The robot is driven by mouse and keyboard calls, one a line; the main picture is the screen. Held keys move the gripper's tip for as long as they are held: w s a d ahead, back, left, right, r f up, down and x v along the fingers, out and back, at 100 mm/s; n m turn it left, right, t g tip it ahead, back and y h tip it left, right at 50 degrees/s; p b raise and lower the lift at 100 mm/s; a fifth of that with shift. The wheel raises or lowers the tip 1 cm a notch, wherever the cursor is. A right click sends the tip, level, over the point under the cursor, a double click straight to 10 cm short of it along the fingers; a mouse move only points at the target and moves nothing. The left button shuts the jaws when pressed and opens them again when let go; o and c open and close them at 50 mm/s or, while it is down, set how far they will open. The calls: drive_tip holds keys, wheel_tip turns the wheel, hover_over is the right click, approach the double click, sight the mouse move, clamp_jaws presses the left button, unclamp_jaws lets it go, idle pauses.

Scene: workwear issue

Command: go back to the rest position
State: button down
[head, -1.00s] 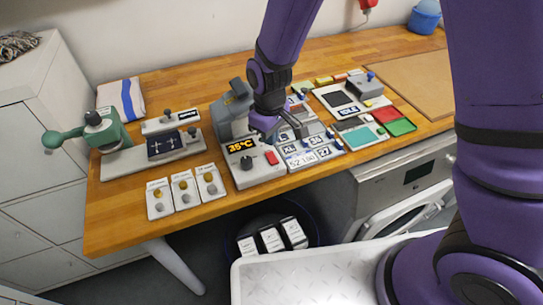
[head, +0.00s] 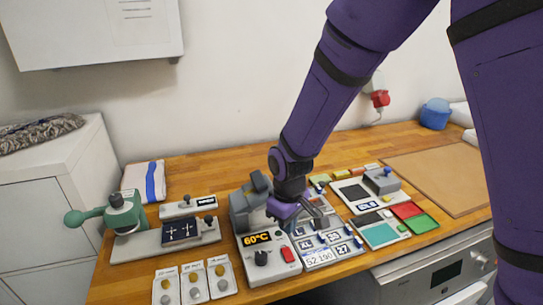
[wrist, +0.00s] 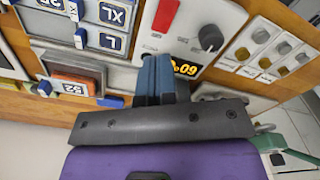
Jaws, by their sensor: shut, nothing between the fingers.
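My gripper (head: 322,224) is at the end of my purple arm, low over the bench, just right of the grey heat press (head: 243,210) and above the size-label panel. In the wrist view its two blue-grey fingers (wrist: 159,62) lie together, with nothing visible between them. The wrist view shows the knob (wrist: 211,38) and the red switch (wrist: 166,15) beyond the fingers. Part of the press is hidden behind my gripper.
The label panel (head: 318,258) has tiles such as XL and 52. A green-handled press (head: 122,212), three button cards (head: 194,282) and a striped towel (head: 144,181) are at left. A device (head: 367,205) reading IDLE and red and green trays (head: 425,223) stand at right.

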drive_tip(key=s+d+r+m+t+y, duration=0.1)
drive_tip(key=s+d+r+m, duration=0.1)
drive_tip(key=d+r, duration=0.65)
drive_tip(key=s+d+r+m+t, duration=0.25)
drive_tip(key=d+r, duration=0.35)
drive_tip(key=r, duration=0.5)
drive_tip(key=s+d+r+m+t, duration=0.1)
drive_tip(key=s+d+r+m, duration=0.1)
drive_tip(key=s+d+r, duration=0.2)
drive_tip(key=s+d+r+m+h, duration=0.1)
drive_tip(key=s+d+r, duration=0.3)
drive_tip(key=s, duration=0.6)
drive_tip(key=shift+d+r+m+t, duration=0.25)
drive_tip(key=shift+d+m+t, duration=0.1)
drive_tip(key=shift+d+m, duration=0.6)
